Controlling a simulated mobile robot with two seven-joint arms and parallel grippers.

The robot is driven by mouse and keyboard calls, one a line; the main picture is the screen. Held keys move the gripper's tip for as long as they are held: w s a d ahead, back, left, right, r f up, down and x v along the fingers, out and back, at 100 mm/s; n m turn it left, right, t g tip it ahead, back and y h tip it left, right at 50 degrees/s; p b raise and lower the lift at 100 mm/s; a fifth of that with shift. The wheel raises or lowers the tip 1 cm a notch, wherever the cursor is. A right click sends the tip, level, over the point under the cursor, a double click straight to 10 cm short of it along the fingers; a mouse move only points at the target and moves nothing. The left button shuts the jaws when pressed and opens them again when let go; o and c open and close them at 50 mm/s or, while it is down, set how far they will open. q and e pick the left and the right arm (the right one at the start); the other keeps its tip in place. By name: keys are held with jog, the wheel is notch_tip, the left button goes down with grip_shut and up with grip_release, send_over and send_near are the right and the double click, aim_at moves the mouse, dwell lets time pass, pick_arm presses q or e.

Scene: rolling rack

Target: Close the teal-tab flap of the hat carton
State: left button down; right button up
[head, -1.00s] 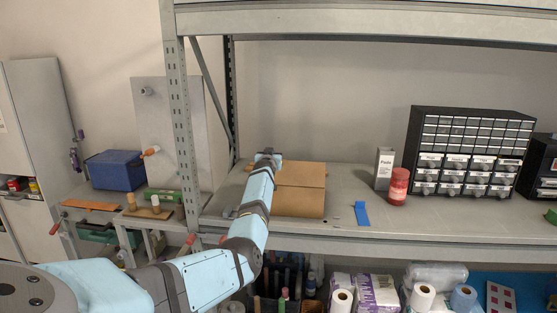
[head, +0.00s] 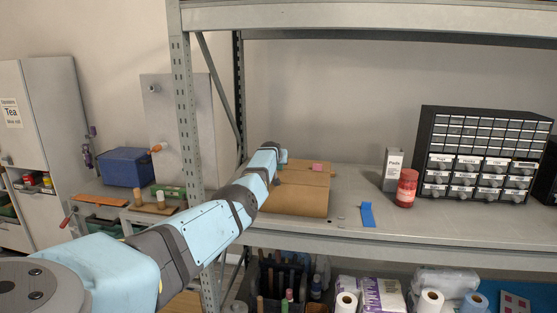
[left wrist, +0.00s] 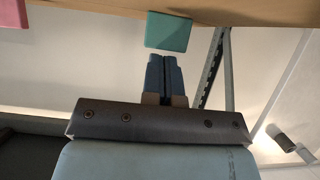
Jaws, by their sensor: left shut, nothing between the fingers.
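The hat carton (head: 302,198) is a brown cardboard box on the rack shelf. A pink tab (head: 317,167) shows on its top in the head view and at the upper left of the left wrist view (left wrist: 12,13). The teal tab (left wrist: 168,31) hangs from a cardboard edge (left wrist: 235,10) in the left wrist view. In the head view I cannot make out the teal tab. My left gripper (head: 281,155) is at the back left of the carton; its shut, empty fingers (left wrist: 164,58) point at the teal tab. Contact is unclear. My right gripper is not in view.
A blue strip (head: 367,214), a red jar (head: 406,188), a white box (head: 392,170) and a black drawer cabinet (head: 478,155) stand right of the carton. A rack post (head: 187,120) rises to the left. Shelf between carton and jar is mostly clear.

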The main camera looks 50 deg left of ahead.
pick_arm(q)
jog(key=shift+s+d+r, duration=0.15)
jog(key=shift+d+r, duration=0.05)
jog(key=shift+r, duration=0.2)
jog(key=s+d+r+p, duration=0.1)
jog(key=s+d+r, duration=0.1)
jog(key=r, duration=0.4)
jog(key=s+d+r+p, duration=0.2)
jog(key=s+r, duration=0.1)
jog(key=r, duration=0.3)
jog(key=shift+s, duration=0.25)
jog(key=shift+d+f, duration=0.1)
